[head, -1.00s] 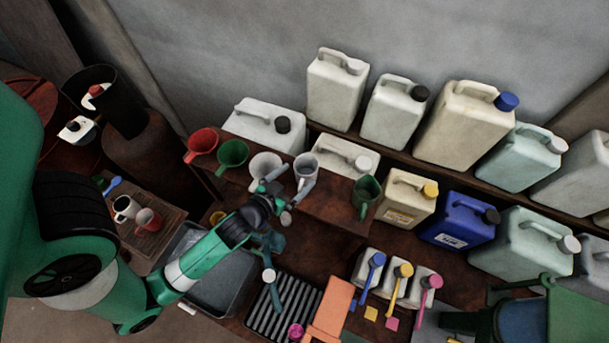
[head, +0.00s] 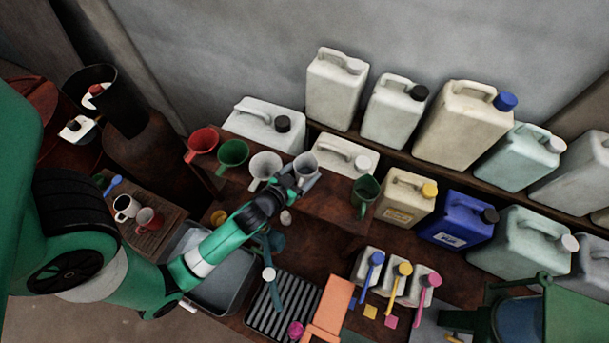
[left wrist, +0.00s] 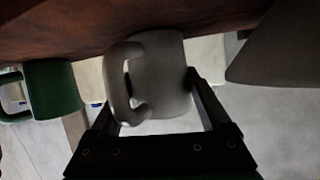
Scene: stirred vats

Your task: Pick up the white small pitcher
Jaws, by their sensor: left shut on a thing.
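My left gripper (head: 299,182) is shut on a white small pitcher (head: 305,163), greyish in tone, at the upper shelf's front edge. In the left wrist view the pitcher (left wrist: 164,72) sits between the two dark fingers (left wrist: 163,108), with its loop handle on the left. The frames do not show clearly whether it touches the shelf. I cannot make out my right gripper.
Several jerrycans, such as a blue one (head: 455,222), stand behind and right. A grey tray (head: 215,285) and a black rack (head: 283,302) lie below my left arm.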

